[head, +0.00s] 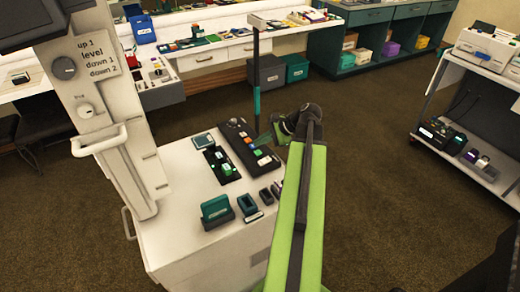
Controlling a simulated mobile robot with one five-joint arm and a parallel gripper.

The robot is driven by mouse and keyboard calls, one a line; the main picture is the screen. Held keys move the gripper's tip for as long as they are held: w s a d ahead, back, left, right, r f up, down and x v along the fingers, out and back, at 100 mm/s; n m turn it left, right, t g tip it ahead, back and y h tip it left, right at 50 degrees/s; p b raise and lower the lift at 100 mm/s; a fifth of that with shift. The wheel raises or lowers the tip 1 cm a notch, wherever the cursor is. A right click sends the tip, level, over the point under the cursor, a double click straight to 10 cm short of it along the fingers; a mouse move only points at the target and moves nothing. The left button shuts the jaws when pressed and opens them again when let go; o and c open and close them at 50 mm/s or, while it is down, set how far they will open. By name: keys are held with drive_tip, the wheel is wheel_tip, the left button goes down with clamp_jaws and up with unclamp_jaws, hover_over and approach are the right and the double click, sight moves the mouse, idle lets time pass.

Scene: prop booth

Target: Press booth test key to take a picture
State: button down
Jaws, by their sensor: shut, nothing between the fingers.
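A white cabinet (190,250) stands at the middle left. On its top is a long dark key panel (240,150) with several small coloured keys, among them a blue key (251,146) and an orange key (258,153). Beside it is a smaller black panel (212,168) with white, green and blue keys. Labels are too small to read, so I cannot tell which is the booth test key. My green arm reaches up from the bottom. My gripper (264,139) is shut and empty at the right edge of the long panel; I cannot tell if it touches.
A teal block (216,210) and small dark holders (248,207) stand at the cabinet's front. A thin upright pole (256,65) rises behind the panel. A white column with dials (64,68) and a handle (99,140) stands left. A shelf cart (485,110) is right; carpet between is clear.

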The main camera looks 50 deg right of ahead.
sight(260, 153)
wheel_tip(260, 153, up, 4)
drive_tip(key=p, duration=0.2)
drive_tip(key=shift+f+p, duration=0.25)
drive_tip(key=shift+p, duration=0.1)
drive_tip(key=shift+f, duration=0.1)
drive_tip(key=shift+f, duration=0.1)
